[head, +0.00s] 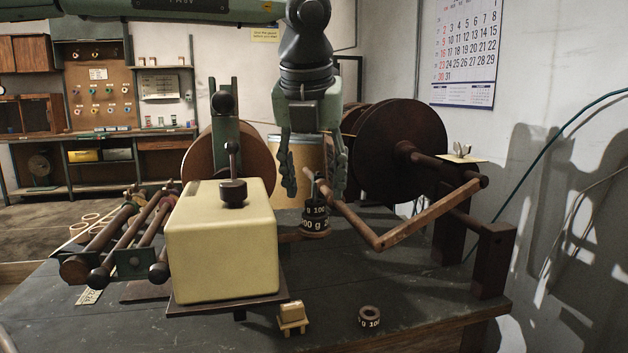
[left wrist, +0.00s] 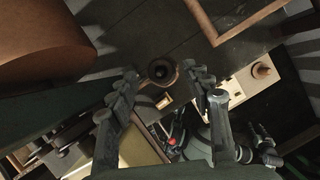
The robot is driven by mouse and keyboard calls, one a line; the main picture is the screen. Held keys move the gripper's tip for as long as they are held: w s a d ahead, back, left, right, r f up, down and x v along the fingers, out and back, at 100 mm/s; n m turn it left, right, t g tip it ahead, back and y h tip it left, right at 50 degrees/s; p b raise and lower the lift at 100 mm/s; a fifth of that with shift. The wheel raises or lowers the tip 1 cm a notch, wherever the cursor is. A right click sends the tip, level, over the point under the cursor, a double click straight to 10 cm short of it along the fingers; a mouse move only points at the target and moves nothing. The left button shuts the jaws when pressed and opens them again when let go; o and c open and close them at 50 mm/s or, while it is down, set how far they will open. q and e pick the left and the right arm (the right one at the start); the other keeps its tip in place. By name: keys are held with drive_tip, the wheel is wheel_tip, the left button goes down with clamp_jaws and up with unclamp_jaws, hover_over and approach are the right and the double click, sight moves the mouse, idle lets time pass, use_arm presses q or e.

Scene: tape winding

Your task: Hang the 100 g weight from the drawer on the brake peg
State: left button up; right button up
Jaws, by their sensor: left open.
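A stack of dark ring weights (head: 315,227) with white lettering sits around a thin upright peg (head: 317,185). The top ring (head: 315,211) is smaller and reads "100"; a wider ring lies below it. Another small dark ring marked "100" (head: 369,317) lies alone near the table's front edge. My left gripper (head: 314,188) points down, open, with its fingers on either side of the peg's upper part, just above the rings. In the left wrist view the round stack (left wrist: 162,71) shows between the spread fingertips. My right gripper is not clearly visible. I cannot make out a drawer.
A cream box (head: 222,250) with a dark knob stands left of the stack. A wooden crank arm (head: 425,217) and a large dark reel (head: 400,150) are to the right. A small tan block (head: 292,317) lies at the front. The front right tabletop (head: 440,300) is clear.

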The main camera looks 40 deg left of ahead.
use_arm(q)
drive_tip(key=v, duration=1.2)
